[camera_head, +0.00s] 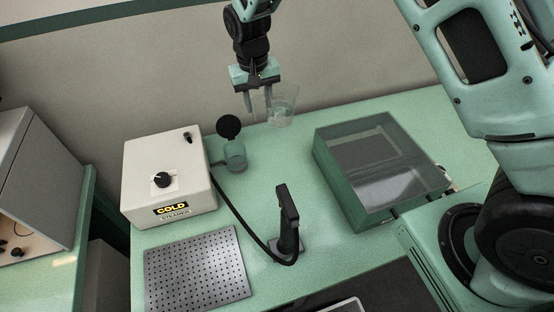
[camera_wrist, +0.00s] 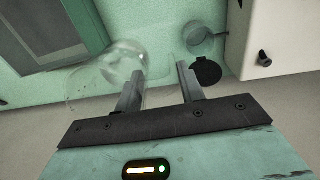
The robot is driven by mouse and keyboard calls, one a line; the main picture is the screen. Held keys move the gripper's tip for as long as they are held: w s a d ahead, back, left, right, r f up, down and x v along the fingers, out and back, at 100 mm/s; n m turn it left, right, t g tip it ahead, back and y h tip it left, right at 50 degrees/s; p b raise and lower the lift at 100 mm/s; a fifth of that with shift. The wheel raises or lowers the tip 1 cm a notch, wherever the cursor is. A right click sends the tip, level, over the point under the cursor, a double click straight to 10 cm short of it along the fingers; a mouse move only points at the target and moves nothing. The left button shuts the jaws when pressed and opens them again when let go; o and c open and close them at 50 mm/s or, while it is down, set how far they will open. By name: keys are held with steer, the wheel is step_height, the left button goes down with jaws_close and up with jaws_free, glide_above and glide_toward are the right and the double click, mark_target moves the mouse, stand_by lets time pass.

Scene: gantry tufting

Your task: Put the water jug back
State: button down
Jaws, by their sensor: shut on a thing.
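The water jug (camera_head: 284,108) is a clear, see-through vessel held in the air above the back of the green table. It also shows in the wrist view (camera_wrist: 108,78), to the left of the fingers. My gripper (camera_head: 258,110) is shut on its side, seemingly at the clear handle, which is hard to make out. In the wrist view my gripper's fingers (camera_wrist: 164,82) stand a little apart with the clear part between them. The jug looks roughly upright in the head view. I cannot tell how much water is in it.
A white box marked COLD STEAMER (camera_head: 168,180) stands at the left. Beside it is a clear tank (camera_head: 235,156) with a raised black lid (camera_head: 228,126). A black hose runs to a black handpiece (camera_head: 287,220).

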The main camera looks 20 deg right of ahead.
steer(key=shift+s+f, duration=0.2)
steer(key=shift+f, duration=0.15)
steer(key=shift+f+b, duration=2.4)
steer(key=shift+f, duration=6.9)
steer(key=shift+f, duration=0.1)
steer(key=c, duration=0.9)
jaws_free()
steer(key=shift+o, duration=0.2)
